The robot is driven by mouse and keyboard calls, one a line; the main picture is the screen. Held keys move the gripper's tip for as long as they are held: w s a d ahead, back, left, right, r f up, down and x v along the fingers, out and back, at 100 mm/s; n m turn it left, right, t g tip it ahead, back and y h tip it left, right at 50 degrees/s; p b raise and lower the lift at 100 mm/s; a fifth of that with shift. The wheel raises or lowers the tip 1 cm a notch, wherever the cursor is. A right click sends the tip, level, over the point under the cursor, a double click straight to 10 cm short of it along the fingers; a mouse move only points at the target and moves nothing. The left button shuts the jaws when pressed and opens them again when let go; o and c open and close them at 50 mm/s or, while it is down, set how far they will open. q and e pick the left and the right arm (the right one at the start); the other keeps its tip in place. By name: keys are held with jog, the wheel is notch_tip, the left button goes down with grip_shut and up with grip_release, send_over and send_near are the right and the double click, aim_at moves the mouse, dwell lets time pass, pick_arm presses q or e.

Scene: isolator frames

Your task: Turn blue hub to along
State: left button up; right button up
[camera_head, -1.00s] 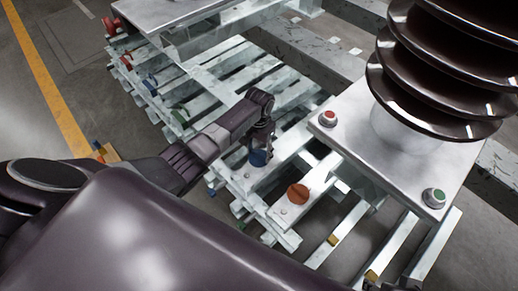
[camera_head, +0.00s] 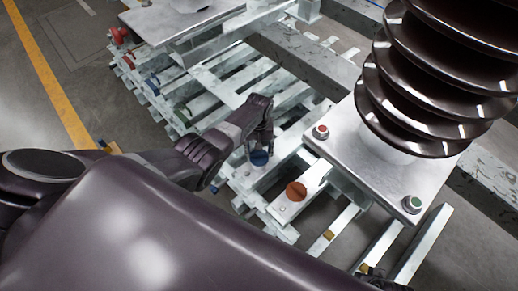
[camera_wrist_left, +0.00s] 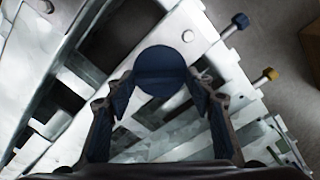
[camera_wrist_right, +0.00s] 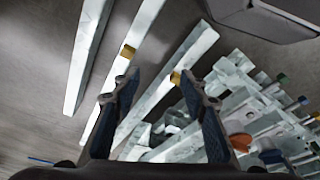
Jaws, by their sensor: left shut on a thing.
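The blue hub (camera_head: 259,158) is a round blue disc on a pale plate of the metal frame, near the middle of the head view. In the left wrist view the hub (camera_wrist_left: 160,68) shows a faint straight band across its face. My left gripper (camera_head: 261,146) points down over the hub. Its fingers (camera_wrist_left: 160,84) stand on both sides of the disc and are shut on it. My right gripper (camera_wrist_right: 158,78) is open and empty, above the floor and frame bars. It shows only partly at the bottom of the head view.
An orange hub (camera_head: 296,191) sits on the neighbouring plate. A large dark ribbed insulator (camera_head: 420,85) stands on a metal plate with a red button (camera_head: 321,132) and a green button (camera_head: 412,204). Yellow-ended bars (camera_head: 329,235) lie in front. Red, blue and green knobs line the left frame edge.

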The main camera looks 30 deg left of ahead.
pick_arm(q)
jog(key=n+p, duration=0.1)
jog(key=n, duration=0.2)
jog(key=shift+r+n, duration=0.1)
jog(key=shift+n, duration=0.2)
jog(key=n, duration=0.4)
jog(key=shift+p, duration=0.3)
pick_arm(e)
notch_tip(320, 180, down, 6)
jog(key=s, duration=0.2)
jog(key=shift+f, duration=0.15)
pick_arm(q)
jog(key=shift+n, duration=0.3)
pick_arm(e)
jog(key=shift+s+d+f, duration=0.1)
jog(key=shift+s, duration=0.05)
pick_arm(q)
jog(key=o, duration=1.2)
jog(key=shift+c, duration=0.2)
jog(key=shift+w+r, duration=0.1)
jog(key=shift+r, duration=0.6)
notch_tip(320, 180, up, 10)
jog(key=shift+r, duration=0.2)
